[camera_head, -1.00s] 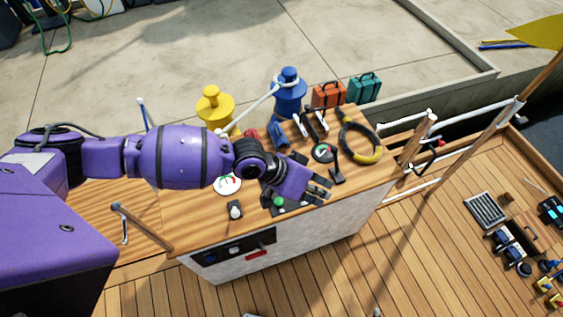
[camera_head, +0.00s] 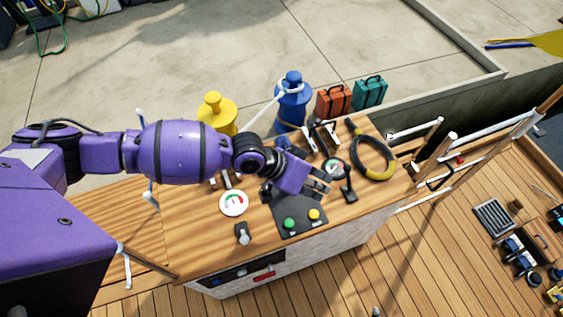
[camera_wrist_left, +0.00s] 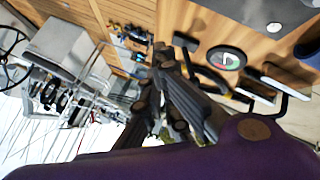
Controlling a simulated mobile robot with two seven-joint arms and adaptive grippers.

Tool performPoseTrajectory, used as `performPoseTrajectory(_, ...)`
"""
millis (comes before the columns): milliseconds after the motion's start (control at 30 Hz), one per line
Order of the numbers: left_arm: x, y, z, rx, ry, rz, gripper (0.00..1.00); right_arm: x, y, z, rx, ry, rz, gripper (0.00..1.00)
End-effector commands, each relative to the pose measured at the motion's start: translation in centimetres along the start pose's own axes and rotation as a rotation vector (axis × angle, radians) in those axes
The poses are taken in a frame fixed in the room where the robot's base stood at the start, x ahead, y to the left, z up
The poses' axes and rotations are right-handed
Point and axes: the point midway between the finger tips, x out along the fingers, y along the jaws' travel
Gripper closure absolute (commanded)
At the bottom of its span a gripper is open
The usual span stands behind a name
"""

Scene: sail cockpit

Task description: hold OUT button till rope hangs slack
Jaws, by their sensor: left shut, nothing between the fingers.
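A dark control panel (camera_head: 301,230) lies on the wooden console top, with a green button (camera_head: 289,223) and a yellow button (camera_head: 314,214). I cannot read which is OUT. My left gripper (camera_head: 323,187) is shut and empty, just beyond the buttons on their far side, apart from both. Its dark fingers (camera_wrist_left: 167,80) also show in the left wrist view. A pale rope (camera_head: 264,106) runs from the blue bollard (camera_head: 292,102) down towards my arm and looks straight. Its lower end is hidden behind the arm. My right gripper is out of view.
A round gauge (camera_head: 233,203) and a lever (camera_head: 242,234) lie left of the panel. A yellow bollard (camera_head: 216,113) is behind my arm.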

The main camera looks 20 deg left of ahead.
Motion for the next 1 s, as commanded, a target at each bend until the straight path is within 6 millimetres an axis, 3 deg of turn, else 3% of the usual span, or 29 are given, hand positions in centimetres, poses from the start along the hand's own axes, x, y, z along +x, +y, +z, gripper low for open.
performPoseTrajectory(367,2.5,-1.8,1.7,0.001,-0.001,0.001,1.00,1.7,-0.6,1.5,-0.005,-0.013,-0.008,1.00)
performPoseTrajectory(633,5.2,-3.7,3.6,0.001,0.000,0.001,1.00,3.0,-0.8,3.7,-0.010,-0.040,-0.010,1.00)
performPoseTrajectory(1000,6.0,-4.4,3.9,0.006,0.005,0.000,1.00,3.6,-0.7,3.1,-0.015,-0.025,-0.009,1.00)
